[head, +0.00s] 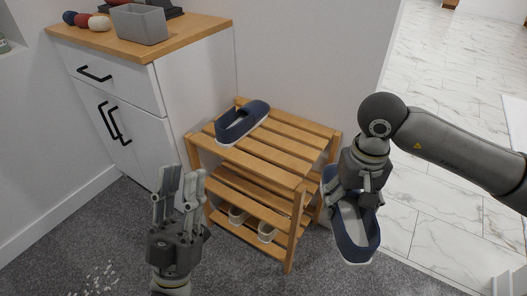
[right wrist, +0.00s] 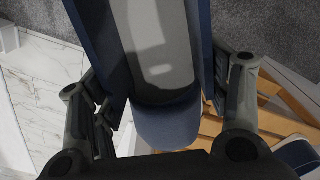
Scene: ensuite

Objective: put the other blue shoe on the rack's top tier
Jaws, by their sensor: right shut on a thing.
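A wooden slatted rack (head: 285,178) stands against the wall in the head view. One blue shoe (head: 262,108) lies on the left part of its top tier. My right gripper (head: 358,198) is shut on the other blue shoe (head: 362,248), in the air to the right of the rack. In the right wrist view this held shoe (right wrist: 168,125) lies between the two fingers, and the rack's slats (right wrist: 275,120) show at the right. My left gripper (head: 180,183) is open and empty, in front of the rack's left side.
Light shoes (head: 266,232) sit on the rack's bottom tier. A white cabinet (head: 195,85) with black handles stands left of the rack, bearing a grey bin (head: 138,24) and several balls. The right part of the top tier is bare.

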